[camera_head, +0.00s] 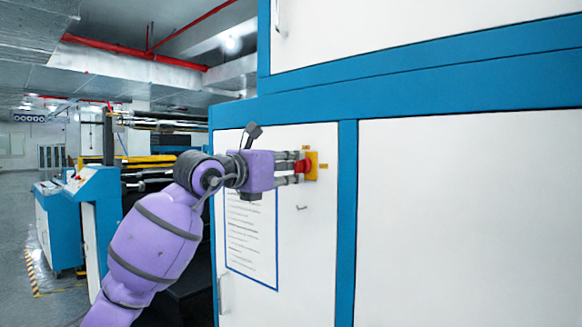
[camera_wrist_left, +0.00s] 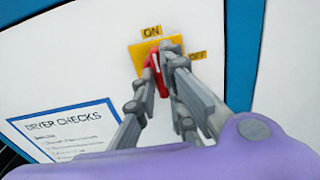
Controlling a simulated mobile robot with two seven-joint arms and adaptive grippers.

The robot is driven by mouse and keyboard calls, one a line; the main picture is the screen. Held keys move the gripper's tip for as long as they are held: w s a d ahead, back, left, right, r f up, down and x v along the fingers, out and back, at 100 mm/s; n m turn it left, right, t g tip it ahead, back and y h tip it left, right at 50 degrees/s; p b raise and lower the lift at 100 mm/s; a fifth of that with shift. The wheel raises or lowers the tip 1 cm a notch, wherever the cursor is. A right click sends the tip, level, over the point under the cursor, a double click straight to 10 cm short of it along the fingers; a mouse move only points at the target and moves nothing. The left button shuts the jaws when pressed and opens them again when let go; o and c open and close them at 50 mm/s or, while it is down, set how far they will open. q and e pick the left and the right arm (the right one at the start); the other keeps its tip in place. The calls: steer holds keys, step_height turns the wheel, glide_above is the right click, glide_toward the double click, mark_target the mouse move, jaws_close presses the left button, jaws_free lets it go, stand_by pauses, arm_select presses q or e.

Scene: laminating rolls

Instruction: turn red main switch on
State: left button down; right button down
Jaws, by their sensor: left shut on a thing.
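The red main switch (camera_head: 301,166) sits on a yellow plate (camera_head: 314,165) on the white cabinet door. In the left wrist view the red switch (camera_wrist_left: 153,60) shows between the grey fingers, with a white mark pointing up, roughly toward the ON label (camera_wrist_left: 152,31). The OFF label (camera_wrist_left: 197,55) is at the plate's right. My left gripper (camera_head: 299,167) reaches in from the left and is shut on the switch; its fingers (camera_wrist_left: 160,66) hide part of the switch and the plate. My right gripper is not in view.
A "DRYER CHECKS" sheet (camera_head: 250,235) is on the door below my left gripper. Blue frame posts (camera_head: 346,220) edge the door, and a wide white panel (camera_head: 465,215) lies to the right. Blue and yellow machinery (camera_head: 95,215) stands at the left beside open floor.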

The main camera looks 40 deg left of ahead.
arm_select(q)
steer(key=shift+n, duration=0.3)
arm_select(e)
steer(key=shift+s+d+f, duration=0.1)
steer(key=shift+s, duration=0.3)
arm_select(q)
steer(key=c, duration=1.8)
jaws_free()
steer(key=shift+s, duration=0.1)
steer(key=s, duration=0.8)
steer(key=s+a, duration=0.1)
steer(key=s, duration=0.2)
steer(key=shift+s, duration=0.4)
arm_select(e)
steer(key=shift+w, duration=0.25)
